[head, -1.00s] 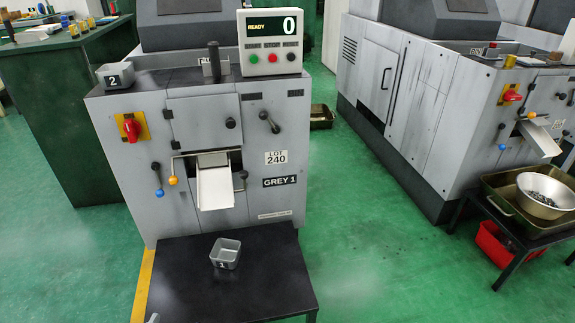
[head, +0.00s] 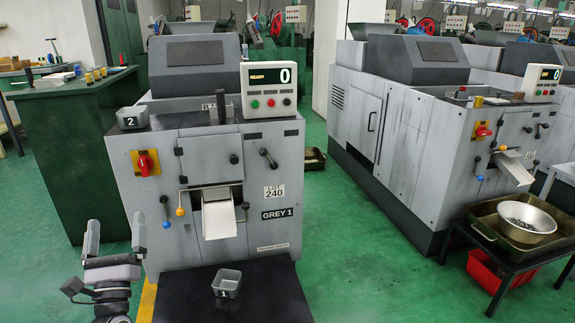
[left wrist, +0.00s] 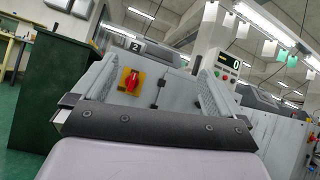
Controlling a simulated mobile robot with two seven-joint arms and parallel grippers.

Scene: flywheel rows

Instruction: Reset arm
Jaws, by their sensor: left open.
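My left gripper (head: 115,238) stands at the lower left of the head view, fingers pointing up, open and empty. It is in front of the grey machine marked GREY 1 (head: 220,175), left of its black table. In the left wrist view, its two fingers (left wrist: 152,95) are spread wide, with the machine's red switch (left wrist: 131,80) between them in the background. My right gripper shows in neither view.
A grey bin marked 1 (head: 227,282) sits on the low black table (head: 262,300). A bin marked 2 (head: 133,118) sits on the machine's top left. A green cabinet (head: 75,160) stands at left. A second machine (head: 410,150) and a metal bowl (head: 526,218) are at right. Green floor (head: 350,240) lies between.

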